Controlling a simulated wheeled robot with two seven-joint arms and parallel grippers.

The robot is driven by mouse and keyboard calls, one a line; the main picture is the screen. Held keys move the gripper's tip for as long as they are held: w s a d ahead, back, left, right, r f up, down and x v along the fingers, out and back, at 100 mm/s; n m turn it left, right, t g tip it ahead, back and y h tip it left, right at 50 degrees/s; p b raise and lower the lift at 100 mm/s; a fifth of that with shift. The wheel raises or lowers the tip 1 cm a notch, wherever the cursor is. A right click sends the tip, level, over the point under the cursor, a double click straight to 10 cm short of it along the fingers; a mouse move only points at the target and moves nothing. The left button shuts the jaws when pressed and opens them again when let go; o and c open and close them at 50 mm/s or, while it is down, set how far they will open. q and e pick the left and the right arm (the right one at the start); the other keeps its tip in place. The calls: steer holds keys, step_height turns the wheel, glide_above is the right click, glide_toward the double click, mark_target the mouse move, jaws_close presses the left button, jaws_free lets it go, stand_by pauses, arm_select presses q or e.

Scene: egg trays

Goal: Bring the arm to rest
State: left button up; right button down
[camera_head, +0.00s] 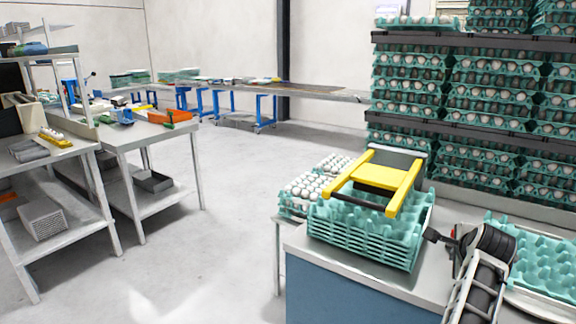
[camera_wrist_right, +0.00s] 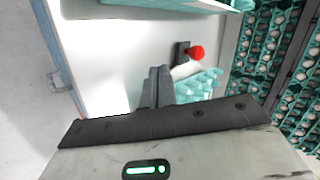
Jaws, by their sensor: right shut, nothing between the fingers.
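My right gripper (camera_wrist_right: 157,86) shows in the wrist view with its two grey fingers together and nothing between them. It is over the pale worktop (camera_wrist_right: 105,60). In the head view my right arm comes up at the lower right, beside the stack of empty teal egg trays (camera_head: 362,238); its fingertips are hard to make out there. My left arm and gripper are not in view.
A yellow-and-black frame (camera_head: 378,177) rests on the tray stack. A red knob (camera_wrist_right: 197,52) stands near the gripper, with an empty teal tray (camera_head: 540,262) beside the arm. Shelves of filled egg trays (camera_head: 490,85) stand behind. The floor (camera_head: 215,220) at left is clear.

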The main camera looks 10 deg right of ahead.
steer(key=s+a+f+n+g+y, duration=0.2)
steer(key=s+a+f+n, duration=0.1)
steer(key=s+a+n, duration=0.6)
steer(key=s+a+f+n+g+y, duration=0.1)
steer(key=s+a+f+n, duration=0.3)
steer(key=s+a+n, duration=0.5)
steer(key=s+a+f+n+g+y, duration=0.25)
steer(key=s+a+n, duration=0.45)
steer(key=s+a, duration=0.35)
steer(key=w+a+f+t+y, duration=0.1)
steer(key=w+a+f+t, duration=0.1)
steer(key=f+t, duration=0.1)
steer(key=w+a+f+n+t+y, duration=0.1)
steer(key=w+a+f+t, duration=0.1)
steer(key=f, duration=0.4)
steer(key=shift+w+a+t, duration=0.25)
steer(key=shift+w+t, duration=0.3)
steer(key=shift+t, duration=0.7)
steer(key=shift+d+f, duration=0.1)
